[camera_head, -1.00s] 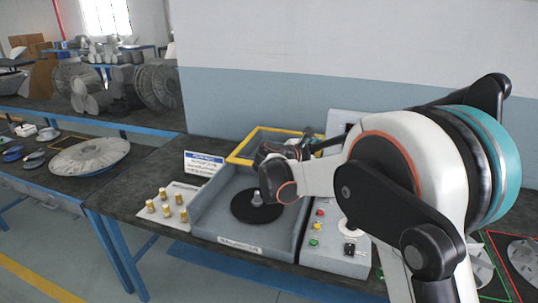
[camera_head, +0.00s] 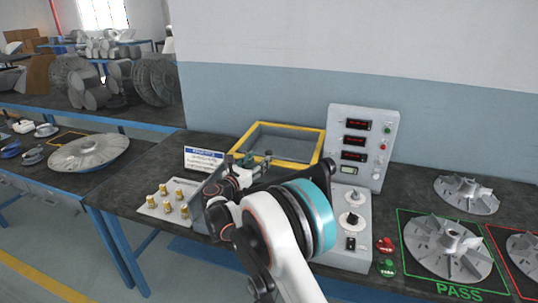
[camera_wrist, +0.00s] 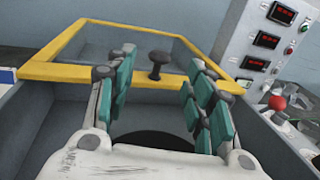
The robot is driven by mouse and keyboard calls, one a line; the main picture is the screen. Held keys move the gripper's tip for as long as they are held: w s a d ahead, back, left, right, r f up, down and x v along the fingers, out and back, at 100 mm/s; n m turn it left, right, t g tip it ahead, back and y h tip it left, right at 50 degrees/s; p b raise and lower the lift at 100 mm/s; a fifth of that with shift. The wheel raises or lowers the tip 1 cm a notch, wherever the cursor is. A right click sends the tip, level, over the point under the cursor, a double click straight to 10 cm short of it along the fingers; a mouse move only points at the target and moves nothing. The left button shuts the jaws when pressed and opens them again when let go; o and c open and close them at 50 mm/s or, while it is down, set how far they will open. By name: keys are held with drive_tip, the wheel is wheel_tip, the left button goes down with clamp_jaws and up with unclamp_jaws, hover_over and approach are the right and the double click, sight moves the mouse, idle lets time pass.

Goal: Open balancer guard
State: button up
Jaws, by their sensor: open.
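The balancer guard is a clear panel in a yellow frame (camera_head: 291,126) at the back of the balancer, and its frame also shows in the wrist view (camera_wrist: 75,72). A black knob (camera_wrist: 158,62) stands at its near edge. The balancer's grey housing (camera_wrist: 40,128) is open on top in front of the guard, with a dark disc (camera_wrist: 150,140) inside. My gripper (camera_wrist: 160,85) is open and empty, its green-padded fingers on either side of the knob in the picture. Contact cannot be told. In the head view my gripper (camera_head: 256,160) is near the guard's front edge, and my arm hides much of the housing.
A display panel (camera_head: 361,143) and control box (camera_head: 350,240) stand to the right. Brass weights (camera_head: 172,198) and a sign (camera_head: 203,159) are left of the housing. Finned impellers (camera_head: 447,248) lie on the right of the bench.

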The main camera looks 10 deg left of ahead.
sight(267, 153)
drive_tip(key=b+x, duration=0.2)
drive_tip(key=x, duration=0.6)
drive_tip(key=shift+w+d, duration=0.2)
drive_tip(key=shift+w, duration=0.15)
drive_tip(key=shift+c, duration=0.3)
clamp_jaws()
drive_tip(key=shift+w+r, duration=0.1)
